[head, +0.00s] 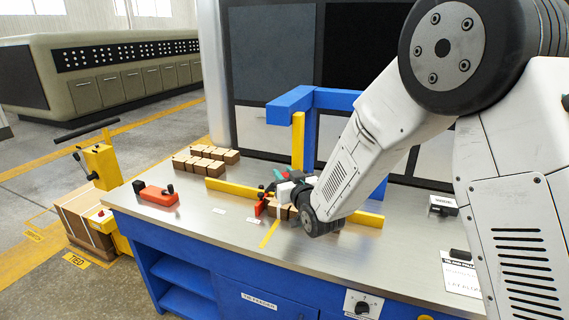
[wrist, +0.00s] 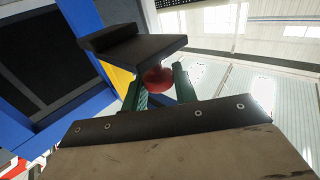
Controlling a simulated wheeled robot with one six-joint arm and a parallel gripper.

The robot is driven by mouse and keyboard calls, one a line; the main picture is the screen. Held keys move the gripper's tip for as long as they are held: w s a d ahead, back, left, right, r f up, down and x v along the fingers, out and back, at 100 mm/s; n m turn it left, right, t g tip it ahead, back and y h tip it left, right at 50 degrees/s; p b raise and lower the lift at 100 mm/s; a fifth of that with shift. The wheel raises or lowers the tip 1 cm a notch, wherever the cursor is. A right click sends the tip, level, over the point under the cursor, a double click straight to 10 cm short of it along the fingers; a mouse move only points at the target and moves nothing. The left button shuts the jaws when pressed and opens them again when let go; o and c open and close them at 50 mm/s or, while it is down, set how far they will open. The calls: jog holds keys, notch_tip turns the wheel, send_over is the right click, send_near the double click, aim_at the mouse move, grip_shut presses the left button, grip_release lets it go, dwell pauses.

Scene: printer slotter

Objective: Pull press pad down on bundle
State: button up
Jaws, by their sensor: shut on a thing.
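My gripper (wrist: 158,84) shows two green fingers in the wrist view, shut around a red ball knob (wrist: 157,77). A dark slab (wrist: 135,52), which looks like the press pad, lies just beyond the knob and is tilted in that view. In the head view my gripper (head: 279,177) is low at the press, beside the yellow upright (head: 298,140) under the blue frame (head: 312,98). The brown bundle (head: 281,212) with a pale band lies on the bench below it, partly hidden by my arm. I cannot tell whether the pad touches the bundle.
Yellow rails (head: 234,188) run along the steel bench (head: 200,228) on both sides of the bundle. Several brown blocks (head: 207,157) stand at the back left. A red tool (head: 158,195) lies at the left. A black-and-white box (head: 443,204) is at the right. The front left is mostly clear.

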notch_tip(320, 180, down, 8)
jog(key=shift+r, duration=0.1)
jog(key=o, duration=0.7)
jog(key=shift+s, duration=0.1)
jog(key=v, duration=0.7)
jog(key=shift+s+d, duration=0.25)
